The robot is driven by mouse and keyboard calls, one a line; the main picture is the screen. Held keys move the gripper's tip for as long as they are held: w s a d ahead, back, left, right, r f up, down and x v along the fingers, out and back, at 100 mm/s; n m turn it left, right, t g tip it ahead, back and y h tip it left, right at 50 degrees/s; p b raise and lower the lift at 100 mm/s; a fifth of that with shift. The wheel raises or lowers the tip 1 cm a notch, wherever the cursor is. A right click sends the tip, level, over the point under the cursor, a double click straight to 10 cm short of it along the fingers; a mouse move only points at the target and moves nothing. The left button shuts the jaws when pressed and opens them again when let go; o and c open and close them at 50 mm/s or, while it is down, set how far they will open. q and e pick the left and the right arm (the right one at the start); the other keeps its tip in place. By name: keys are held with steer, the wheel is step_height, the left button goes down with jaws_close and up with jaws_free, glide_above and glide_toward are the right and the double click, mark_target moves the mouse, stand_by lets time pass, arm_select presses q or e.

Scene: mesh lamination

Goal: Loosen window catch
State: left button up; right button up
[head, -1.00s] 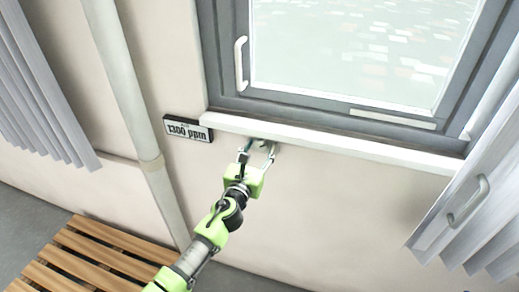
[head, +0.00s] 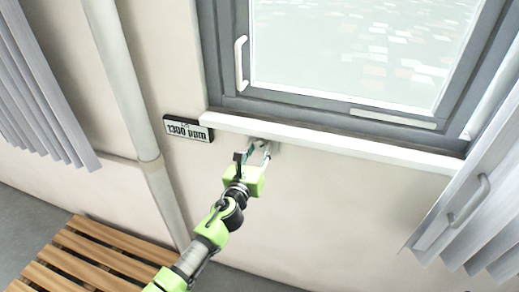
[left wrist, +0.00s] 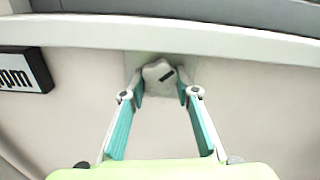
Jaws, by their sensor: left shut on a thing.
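The window catch is a light grey lobed knob (left wrist: 160,77) with a short slanted dark mark on its face. It sits on the wall just under the white sill. In the left wrist view it lies between the fingertips of my left gripper (left wrist: 160,91), which is shut on it with teal pads at its two sides. In the head view my left gripper (head: 262,150) reaches up to the knob below the sill, and the fingers partly hide the knob. The window (head: 222,60) above has a grey frame and a white handle (head: 240,63). My right gripper is not in view.
A display reading "1300 ppm" (head: 188,130) hangs left of the knob, with a vertical pipe (head: 122,75) further left. The white sill (head: 330,142) runs close above the gripper. Curtains (head: 40,90) hang at both sides. A slatted wooden bench (head: 95,255) stands low at left.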

arm_select(q)
steer(key=n, duration=0.4)
steer(key=shift+d+n+b, duration=0.1)
steer(key=shift+n+b, duration=0.2)
steer(key=shift+b, duration=0.1)
steer(key=shift+s+n+b, duration=0.1)
steer(key=shift+n+b, duration=0.2)
steer(key=shift+n, duration=2)
steer(key=shift+d, duration=0.1)
steer(key=o, duration=1.1)
steer(key=shift+r, duration=0.1)
steer(key=shift+v, duration=3.95)
